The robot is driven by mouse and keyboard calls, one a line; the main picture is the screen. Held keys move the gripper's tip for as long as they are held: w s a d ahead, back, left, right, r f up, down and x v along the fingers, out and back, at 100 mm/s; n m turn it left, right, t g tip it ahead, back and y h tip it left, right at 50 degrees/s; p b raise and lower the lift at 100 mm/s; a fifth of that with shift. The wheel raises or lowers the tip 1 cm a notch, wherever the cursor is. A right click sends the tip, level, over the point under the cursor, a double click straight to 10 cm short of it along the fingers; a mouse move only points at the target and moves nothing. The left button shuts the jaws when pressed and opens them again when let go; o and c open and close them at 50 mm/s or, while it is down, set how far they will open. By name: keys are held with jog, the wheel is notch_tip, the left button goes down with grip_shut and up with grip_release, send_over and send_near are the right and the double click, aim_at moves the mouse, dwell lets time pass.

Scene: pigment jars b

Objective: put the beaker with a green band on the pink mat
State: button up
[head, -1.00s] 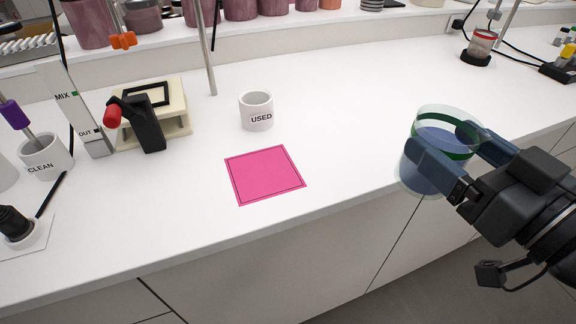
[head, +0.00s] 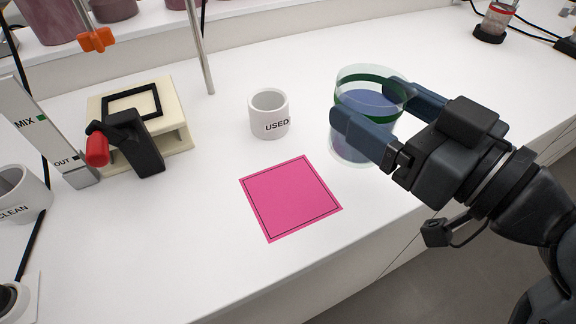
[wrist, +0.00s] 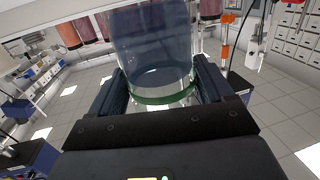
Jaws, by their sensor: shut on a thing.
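The clear beaker (head: 352,141) with a green band near its rim and bluish contents is held between the fingers of my gripper (head: 374,117). It also shows in the wrist view (wrist: 152,45), with the green band between the fingers. My gripper is shut on it. In the head view the beaker is to the upper right of the pink mat (head: 290,197), apart from it. It looks to be above the counter, though its exact height is hard to tell. The pink mat is a flat square with a thin dark border, bare, near the counter's front edge.
A white cup marked USED (head: 269,115) stands behind the mat, left of the beaker. A cream stand with a black clamp and red knob (head: 97,150) is at the left. A thin metal rod (head: 201,50) rises at the back. The counter around the mat is clear.

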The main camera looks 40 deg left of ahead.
jog(key=shift+s+a+f+p, duration=0.2)
jog(key=shift+s+a+f, duration=0.85)
jog(key=shift+f, duration=0.5)
jog(key=shift+s+a+f+p, duration=0.2)
jog(key=shift+s+a+f, duration=0.8)
jog(key=shift+f, duration=0.55)
jog(key=shift+s+a+f+p, duration=0.2)
jog(key=shift+s+a+f, duration=0.85)
jog(key=shift+f, duration=0.5)
jog(key=shift+f, duration=0.1)
jog(key=o, duration=1.2)
jog(key=b+v, duration=0.2)
jog(key=v, duration=1)
jog(key=shift+d, duration=0.1)
